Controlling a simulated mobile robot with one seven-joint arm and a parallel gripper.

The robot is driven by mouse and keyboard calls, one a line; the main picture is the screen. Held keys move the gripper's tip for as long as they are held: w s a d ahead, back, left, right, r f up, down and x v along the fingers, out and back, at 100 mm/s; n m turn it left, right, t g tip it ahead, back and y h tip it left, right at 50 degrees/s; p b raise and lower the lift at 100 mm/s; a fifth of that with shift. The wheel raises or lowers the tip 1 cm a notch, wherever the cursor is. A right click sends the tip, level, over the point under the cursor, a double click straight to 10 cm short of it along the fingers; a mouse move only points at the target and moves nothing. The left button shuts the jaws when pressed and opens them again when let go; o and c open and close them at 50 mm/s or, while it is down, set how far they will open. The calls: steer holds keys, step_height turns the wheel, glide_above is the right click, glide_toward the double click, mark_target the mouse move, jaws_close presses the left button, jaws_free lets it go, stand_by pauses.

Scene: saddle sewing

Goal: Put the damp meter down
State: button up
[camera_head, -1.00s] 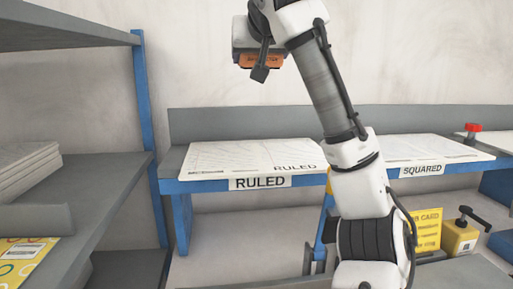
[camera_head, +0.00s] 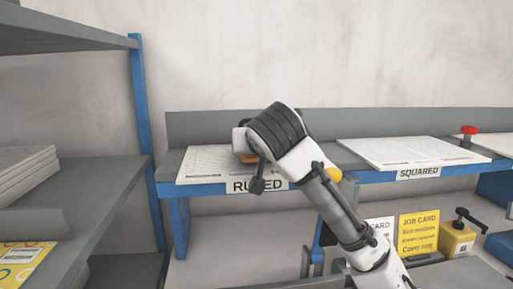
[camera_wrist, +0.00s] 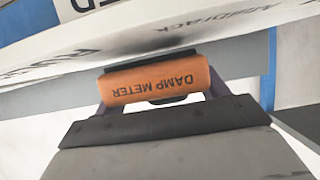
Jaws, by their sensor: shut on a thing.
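The damp meter (camera_wrist: 155,82) is an orange block with dark lettering, held crosswise in my gripper (camera_wrist: 157,98) in the wrist view. The gripper is shut on it. In the head view a small orange part of the damp meter (camera_head: 248,158) shows beside my wrist, over the ruled stack (camera_head: 205,162). My wrist hides most of it and the gripper fingers there. In the wrist view the white edge of a sheet or board lies just beyond the meter. I cannot tell whether the meter touches the surface.
The grey bench with a blue front edge (camera_head: 205,188) carries the RULED label (camera_head: 258,186) and a squared stack (camera_head: 410,152) at right. A red-topped item (camera_head: 468,131) is farther right. A grey shelf (camera_head: 85,195) with a blue post stands at left.

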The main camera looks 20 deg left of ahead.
steer(key=shift+f, duration=0.3)
steer(key=shift+f, duration=0.25)
steer(key=o, duration=1.2)
steer(key=shift+r, duration=0.1)
steer(key=shift+r, duration=0.15)
steer(key=b+v, duration=0.2)
steer(key=v, duration=1)
steer(key=shift+s, duration=0.1)
